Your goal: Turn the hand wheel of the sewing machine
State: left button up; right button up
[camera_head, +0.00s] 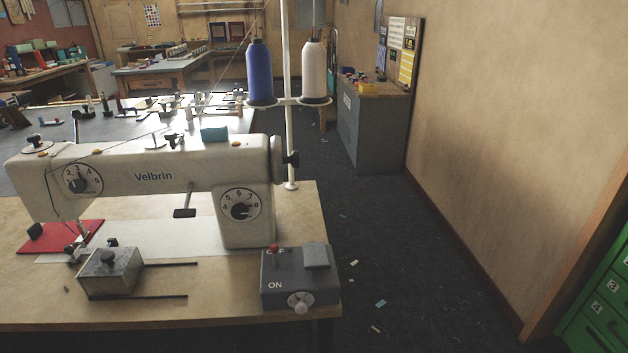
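A cream sewing machine (140,178) marked "Velbrin" stands on a wooden table (225,297) at the left. Its hand wheel (276,158) is at the right end of the machine, seen nearly edge-on, with a dark knob (291,159) on its outer side. Two numbered dials face me, one at the left end and one on the right pillar. Neither of my grippers is in view.
A grey ON/OFF control box (285,285) sits at the table's front right corner. A thread stand (289,125) with blue and white cones rises behind the wheel. Open floor (400,250) lies to the right, before a wall and green drawers (603,305).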

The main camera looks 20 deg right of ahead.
aim_at(277, 160)
jog(key=z, duration=0.9)
jog(key=i, duration=0.55)
jog(key=u, duration=0.8)
